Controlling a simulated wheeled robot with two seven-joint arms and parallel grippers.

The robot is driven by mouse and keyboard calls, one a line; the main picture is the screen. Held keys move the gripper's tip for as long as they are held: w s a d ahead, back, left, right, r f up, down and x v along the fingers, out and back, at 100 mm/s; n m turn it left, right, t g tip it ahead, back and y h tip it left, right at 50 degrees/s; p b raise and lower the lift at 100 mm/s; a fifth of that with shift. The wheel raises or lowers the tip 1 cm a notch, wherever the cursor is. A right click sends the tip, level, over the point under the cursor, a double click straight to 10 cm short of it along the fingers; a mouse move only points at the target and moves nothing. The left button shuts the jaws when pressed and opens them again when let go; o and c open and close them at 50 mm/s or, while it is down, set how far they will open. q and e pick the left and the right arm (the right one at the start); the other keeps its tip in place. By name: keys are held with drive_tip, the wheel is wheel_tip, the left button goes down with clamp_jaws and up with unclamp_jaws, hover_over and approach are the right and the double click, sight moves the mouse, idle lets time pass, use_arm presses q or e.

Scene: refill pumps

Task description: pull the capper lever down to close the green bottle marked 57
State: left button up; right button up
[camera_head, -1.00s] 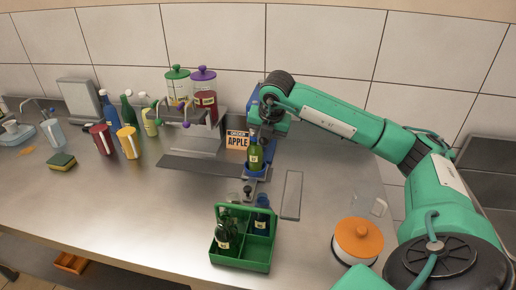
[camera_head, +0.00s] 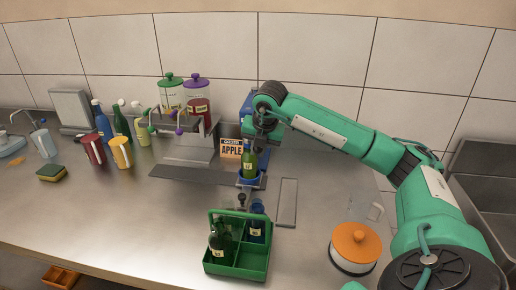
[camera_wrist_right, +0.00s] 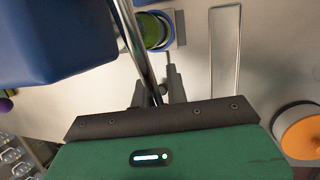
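The green bottle (camera_head: 249,164) with a pale label stands upright in the blue capper's base (camera_head: 259,182). Its label is too small to read. The blue capper body (camera_head: 246,103) is partly hidden behind my right arm. My right gripper (camera_head: 262,134) is beside the capper, just above the bottle. In the right wrist view, a shiny metal lever rod (camera_wrist_right: 137,50) runs down between the fingers of my right gripper (camera_wrist_right: 158,92). Whether they clamp it is unclear. The bottle top (camera_wrist_right: 155,30) shows beyond the rod. My left gripper is out of view.
A green crate (camera_head: 237,271) with bottles stands in front of the capper. An orange-lidded pot (camera_head: 355,241) and a clear jug (camera_head: 362,207) are at the right. An "APPLE" order sign (camera_head: 231,149), pump jars (camera_head: 197,100), and red and yellow jugs (camera_head: 121,152) are at the left.

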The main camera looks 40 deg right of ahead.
drive_tip(key=o, duration=0.6)
drive_tip(key=shift+d+f, duration=0.1)
drive_tip(key=shift+f, duration=0.25)
drive_tip(key=shift+c, duration=0.2)
drive_tip(key=shift+r, duration=0.1)
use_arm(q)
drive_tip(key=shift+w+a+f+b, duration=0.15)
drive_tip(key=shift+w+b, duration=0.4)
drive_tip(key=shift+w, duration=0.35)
use_arm(e)
drive_tip(key=v, duration=1.3)
drive_tip(key=shift+r, duration=0.45)
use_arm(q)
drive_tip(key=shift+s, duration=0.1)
use_arm(e)
drive_tip(key=shift+w, duration=0.1)
